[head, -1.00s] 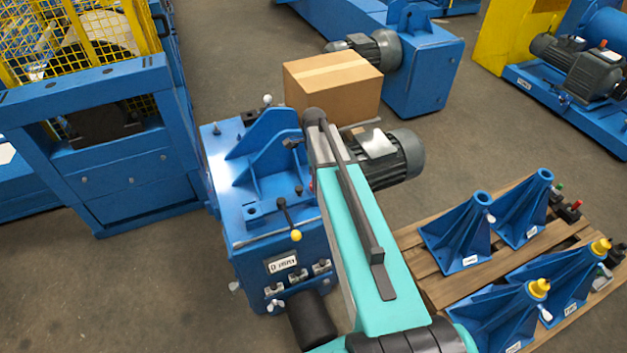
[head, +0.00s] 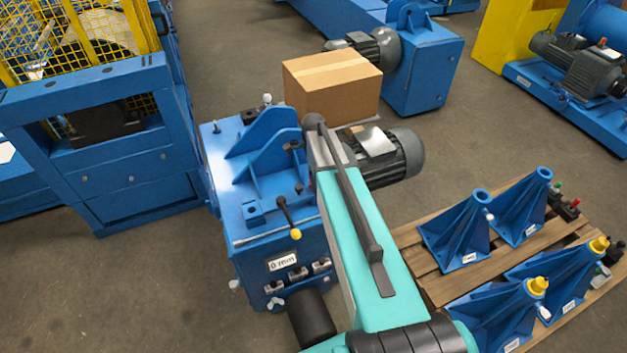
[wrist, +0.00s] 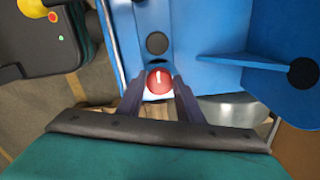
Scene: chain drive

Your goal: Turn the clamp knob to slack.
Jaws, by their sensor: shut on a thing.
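The clamp knob (wrist: 159,80) is a round red knob with a short white mark, seen in the wrist view at the edge of the blue machine (wrist: 175,30). The mark stands nearly upright in that picture. My gripper (wrist: 158,88) is shut on the knob, with one dark finger on each side. In the head view the knob and my fingertips are hidden behind my arm. The blue machine (head: 235,215) stands left of my arm there, with a yellow-tipped lever (head: 288,217) and a white plate that reads "0 mm" (head: 282,261).
A cardboard box (head: 332,88) and a grey motor (head: 395,158) are behind and beside my arm. A wooden pallet (head: 420,262) with several blue stands is at right. A yellow-caged machine (head: 100,150) is at left.

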